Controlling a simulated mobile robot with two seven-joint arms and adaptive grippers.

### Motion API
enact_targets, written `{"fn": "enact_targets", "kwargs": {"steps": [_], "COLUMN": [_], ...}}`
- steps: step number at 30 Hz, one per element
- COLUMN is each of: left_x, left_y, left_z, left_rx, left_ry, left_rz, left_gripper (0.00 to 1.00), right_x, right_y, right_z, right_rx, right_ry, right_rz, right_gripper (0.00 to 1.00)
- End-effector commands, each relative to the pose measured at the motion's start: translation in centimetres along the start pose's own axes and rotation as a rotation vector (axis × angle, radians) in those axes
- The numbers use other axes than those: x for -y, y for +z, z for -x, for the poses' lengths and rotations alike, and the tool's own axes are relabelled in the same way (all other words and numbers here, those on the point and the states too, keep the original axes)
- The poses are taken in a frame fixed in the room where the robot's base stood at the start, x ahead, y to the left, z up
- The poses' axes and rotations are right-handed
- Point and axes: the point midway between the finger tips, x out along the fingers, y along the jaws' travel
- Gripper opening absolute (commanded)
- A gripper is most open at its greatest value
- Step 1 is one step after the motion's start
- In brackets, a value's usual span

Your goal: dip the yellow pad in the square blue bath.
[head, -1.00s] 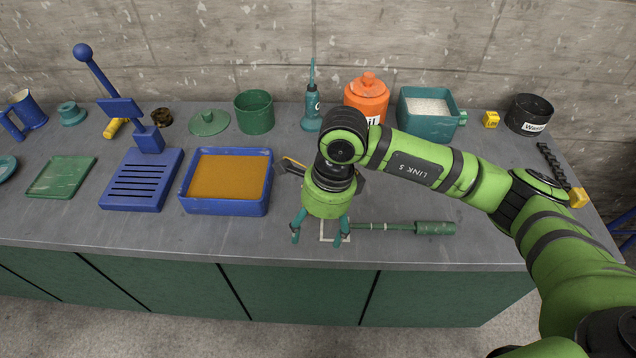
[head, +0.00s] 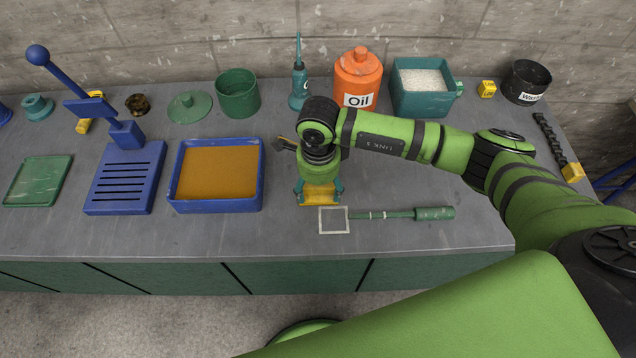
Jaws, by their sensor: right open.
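The yellow pad (head: 319,197) lies on the grey bench, right of the square blue bath, partly hidden by my right gripper. The square blue bath (head: 214,206) holds an orange-brown liquid. My right gripper (head: 319,192) points down over the pad, with its teal fingers open at the pad's left and right sides. I cannot tell whether the fingers touch the pad. My left gripper is not in view.
A white square outline (head: 333,220) and a green-handled tool (head: 433,213) lie to the right of the pad. A blue slotted press (head: 124,182) stands left of the bath. An orange oil jar (head: 357,80) and a teal box (head: 421,92) stand behind.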

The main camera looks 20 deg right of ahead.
Motion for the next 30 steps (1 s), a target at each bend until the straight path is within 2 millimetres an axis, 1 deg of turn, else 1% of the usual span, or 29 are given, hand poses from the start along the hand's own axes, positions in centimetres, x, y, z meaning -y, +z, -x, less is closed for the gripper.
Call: {"fn": "enact_targets", "kwargs": {"steps": [1, 3, 5, 6, 8, 9, 10, 11, 18, 23, 26, 30], "left_x": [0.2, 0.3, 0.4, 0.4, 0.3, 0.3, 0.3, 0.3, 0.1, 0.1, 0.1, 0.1], "left_y": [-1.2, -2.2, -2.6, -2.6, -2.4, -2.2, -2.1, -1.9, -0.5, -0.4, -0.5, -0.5], "left_z": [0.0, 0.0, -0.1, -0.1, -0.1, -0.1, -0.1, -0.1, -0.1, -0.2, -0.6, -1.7], "left_rx": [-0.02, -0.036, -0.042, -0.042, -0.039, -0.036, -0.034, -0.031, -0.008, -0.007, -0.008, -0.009], "left_ry": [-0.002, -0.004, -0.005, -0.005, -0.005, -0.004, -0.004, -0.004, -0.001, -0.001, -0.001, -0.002], "left_rz": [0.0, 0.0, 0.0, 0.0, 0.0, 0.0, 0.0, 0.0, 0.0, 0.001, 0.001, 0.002], "left_gripper": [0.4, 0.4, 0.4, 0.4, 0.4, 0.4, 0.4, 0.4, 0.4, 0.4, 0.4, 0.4], "right_x": [0.0, 0.0, 0.0, 0.0, 0.0, 0.0, 0.0, 0.0, 0.0, 0.0, 0.1, 0.2], "right_y": [0.0, 0.0, 0.0, 0.0, 0.0, 0.0, 0.0, 0.0, 0.0, 0.1, 0.1, 0.1], "right_z": [-0.1, -0.1, -0.1, -0.1, -0.1, -0.1, -0.1, -0.1, -0.1, 0.0, 0.5, 2.1], "right_rx": [0.0, 0.0, 0.0, 0.001, 0.001, 0.001, 0.001, 0.001, 0.001, 0.002, 0.003, 0.004], "right_ry": [0.0, -0.001, -0.001, -0.001, -0.001, -0.001, -0.001, -0.001, 0.0, 0.0, -0.002, -0.006], "right_rz": [0.0, 0.0, 0.0, 0.0, 0.001, 0.001, 0.001, 0.001, 0.0, 0.001, 0.001, 0.002], "right_gripper": [0.74, 0.74, 0.74, 0.7, 0.46, 0.3, 0.18, 0.12, 0.11, 0.11, 0.11, 0.11]}}
